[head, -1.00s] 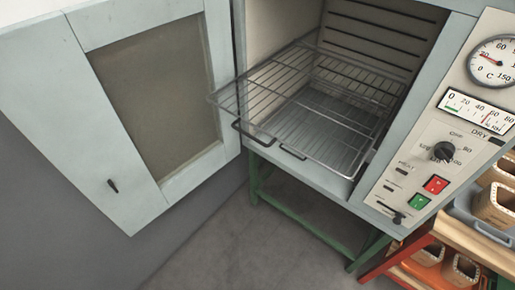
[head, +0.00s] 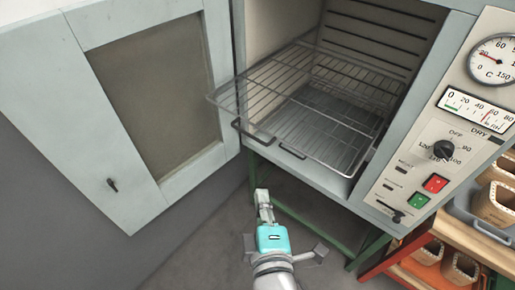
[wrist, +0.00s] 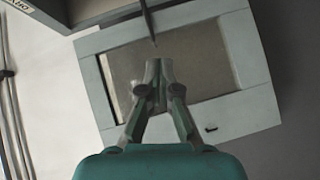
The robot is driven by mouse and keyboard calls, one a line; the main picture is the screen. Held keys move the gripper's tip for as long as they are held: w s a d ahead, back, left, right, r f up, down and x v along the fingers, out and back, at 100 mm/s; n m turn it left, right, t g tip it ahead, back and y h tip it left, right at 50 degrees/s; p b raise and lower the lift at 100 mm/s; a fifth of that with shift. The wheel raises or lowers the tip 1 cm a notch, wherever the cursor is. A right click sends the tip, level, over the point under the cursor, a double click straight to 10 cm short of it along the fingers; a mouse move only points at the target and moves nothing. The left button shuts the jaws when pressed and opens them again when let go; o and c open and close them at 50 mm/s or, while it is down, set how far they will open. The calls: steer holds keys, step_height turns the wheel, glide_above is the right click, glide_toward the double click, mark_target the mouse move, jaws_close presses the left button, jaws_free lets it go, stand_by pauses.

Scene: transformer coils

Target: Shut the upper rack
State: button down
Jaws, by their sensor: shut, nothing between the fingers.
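The upper rack (head: 262,84) is a wire shelf in the open oven (head: 250,35). It is pulled partly out, its front edge sticking out past the opening toward the left and front. A lower rack (head: 318,130) lies beneath it, with dark handles at the front. My gripper (head: 262,195) is shut and empty, below and in front of the racks, apart from them. In the wrist view my gripper (wrist: 158,65) shows its fingertips together, with the open oven door (wrist: 110,80) behind them.
The oven door (head: 195,171) stands wide open at the left. The control panel (head: 425,165) is at the right of the opening. A green stand (head: 315,226) carries the oven. An orange-framed shelf (head: 440,231) with several coils is at the lower right.

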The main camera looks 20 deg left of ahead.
steer(key=w+a+n, duration=0.1)
steer(key=w+a, duration=0.5)
steer(key=w, duration=0.6)
steer(key=shift+a, duration=0.1)
stand_by(0.4)
